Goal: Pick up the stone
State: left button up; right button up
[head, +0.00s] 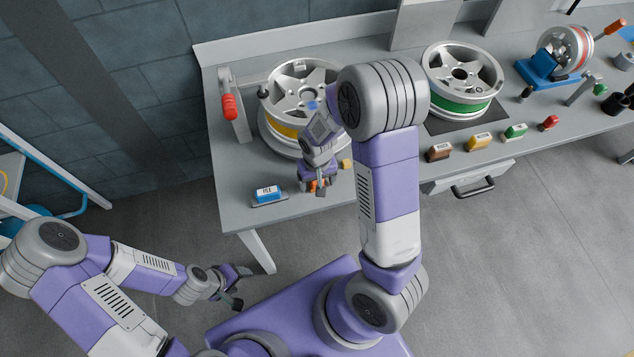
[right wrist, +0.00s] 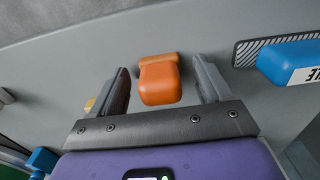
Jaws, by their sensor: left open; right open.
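An orange block (right wrist: 159,84), which looks like the stone, sits on the table between the fingers of my right gripper (right wrist: 163,88) in the right wrist view. The gripper is open, with a gap on either side of the block. In the head view my right gripper (head: 318,186) is low over the table's front left part and largely covers the block; a little orange shows there. My left gripper (head: 236,285) is open and empty, off the table at the lower left.
A labelled blue block (head: 267,194) lies on a pad left of my right gripper. A wheel with a yellow band (head: 284,130) stands behind it. Brown (head: 439,152), yellow (head: 479,142), green (head: 515,132) and red (head: 549,122) blocks line the front edge. A green-banded wheel (head: 463,104) stands behind them.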

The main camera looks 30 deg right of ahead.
jog(key=c, duration=1.2)
jog(key=shift+w+r, duration=0.1)
jog(key=shift+c, duration=0.2)
notch_tip(320, 180, up, 10)
jog(key=p, duration=0.2)
jog(key=shift+p, duration=0.4)
